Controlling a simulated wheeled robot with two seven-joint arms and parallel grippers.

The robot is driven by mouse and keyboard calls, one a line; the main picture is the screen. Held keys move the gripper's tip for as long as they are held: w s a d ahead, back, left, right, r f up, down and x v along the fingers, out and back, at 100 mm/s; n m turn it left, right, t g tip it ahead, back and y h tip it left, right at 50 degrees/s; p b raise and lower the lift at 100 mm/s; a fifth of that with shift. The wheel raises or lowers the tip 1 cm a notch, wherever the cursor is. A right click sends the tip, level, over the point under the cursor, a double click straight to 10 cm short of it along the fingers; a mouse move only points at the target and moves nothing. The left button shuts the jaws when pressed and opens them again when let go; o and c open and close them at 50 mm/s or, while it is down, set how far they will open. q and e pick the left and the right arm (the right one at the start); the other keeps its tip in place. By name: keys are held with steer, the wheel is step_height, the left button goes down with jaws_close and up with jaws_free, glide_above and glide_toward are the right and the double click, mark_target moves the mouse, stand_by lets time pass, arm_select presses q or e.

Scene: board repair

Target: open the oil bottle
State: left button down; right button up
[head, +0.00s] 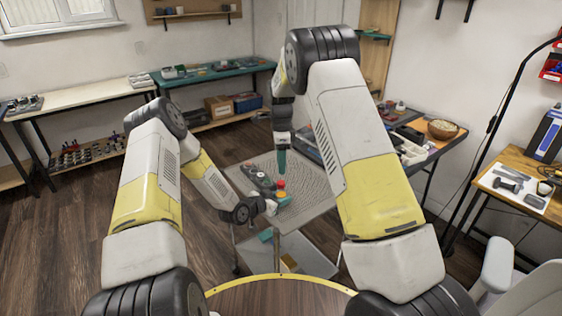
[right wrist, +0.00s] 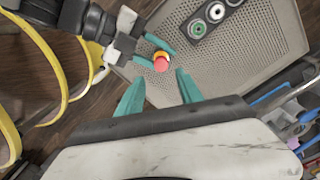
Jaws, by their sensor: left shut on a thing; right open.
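The oil bottle (head: 281,184) shows as a small red top over the mesh-topped cart in the head view. In the right wrist view the bottle (right wrist: 161,63) is seen from above, red with an orange-yellow rim. My left gripper (head: 280,200) is shut on the bottle from the side; its teal fingers (right wrist: 156,52) also show in the right wrist view. The bottle's lower body is mostly hidden. My right gripper (head: 282,162) points down above the bottle. In the right wrist view its fingers (right wrist: 160,88) are open and apart, with the red top beyond their tips.
A dark block with round fittings (head: 262,182) lies on the cart top (head: 305,203) beside the bottle; it also shows in the right wrist view (right wrist: 212,14). A side table (head: 424,150) with tools and a bowl stands to the right. The cart's right part is clear.

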mark_target(281, 182)
steer(key=m, duration=0.6)
steer(key=shift+r+m, duration=0.1)
steer(key=shift+m, duration=0.3)
steer(key=m, duration=0.4)
steer(key=shift+m, duration=0.4)
step_height(281, 182, down, 8)
steer(key=shift+w+r, duration=0.1)
